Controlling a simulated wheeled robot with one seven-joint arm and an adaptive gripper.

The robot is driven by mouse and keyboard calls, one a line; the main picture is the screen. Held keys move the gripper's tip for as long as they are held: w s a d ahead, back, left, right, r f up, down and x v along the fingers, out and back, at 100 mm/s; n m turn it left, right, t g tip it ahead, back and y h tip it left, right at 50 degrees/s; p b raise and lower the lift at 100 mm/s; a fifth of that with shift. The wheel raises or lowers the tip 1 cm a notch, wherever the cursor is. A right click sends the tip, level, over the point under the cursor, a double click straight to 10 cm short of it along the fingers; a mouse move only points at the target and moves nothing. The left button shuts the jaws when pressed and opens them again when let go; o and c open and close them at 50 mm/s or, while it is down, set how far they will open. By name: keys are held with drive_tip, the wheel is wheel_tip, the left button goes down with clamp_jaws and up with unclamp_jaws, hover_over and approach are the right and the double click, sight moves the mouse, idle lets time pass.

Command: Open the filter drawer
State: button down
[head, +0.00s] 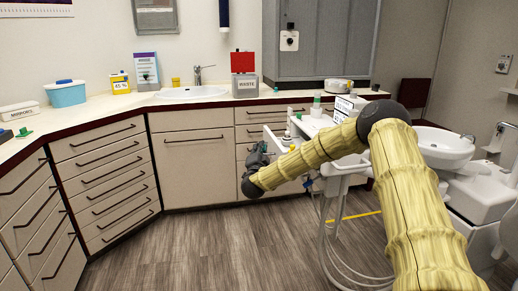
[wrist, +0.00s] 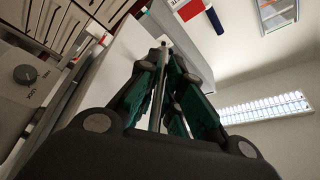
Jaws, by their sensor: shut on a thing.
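In the head view my gripper (head: 259,155) is at the white dental unit (head: 327,127), in front of the drawers under the far counter. In the wrist view the two dark green fingers of my gripper (wrist: 164,82) are shut on a thin grey metal bar (wrist: 157,102), which looks like a handle. A white panel (wrist: 122,55) lies beside it. No filter drawer label is readable, and I cannot tell which front the bar belongs to or how far it is open. The fingers and arm hide part of it.
Drawer stacks (head: 105,175) and a cabinet door (head: 196,168) line the left and back. A grey panel with a knob (wrist: 25,74) shows in the wrist view. Hoses (head: 330,235) hang under the unit; a basin (head: 443,145) is at right. Open floor (head: 220,245) lies in front.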

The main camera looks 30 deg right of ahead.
drive_tip(key=shift+a+f, duration=0.1)
drive_tip(key=shift+a, duration=0.05)
drive_tip(key=c, duration=1.6)
unclamp_jaws()
drive_tip(key=shift+o, duration=0.2)
drive_tip(key=shift+a, duration=0.1)
drive_tip(key=v, duration=1.1)
drive_tip(key=shift+s+a, duration=0.2)
drive_tip(key=shift+s, duration=0.15)
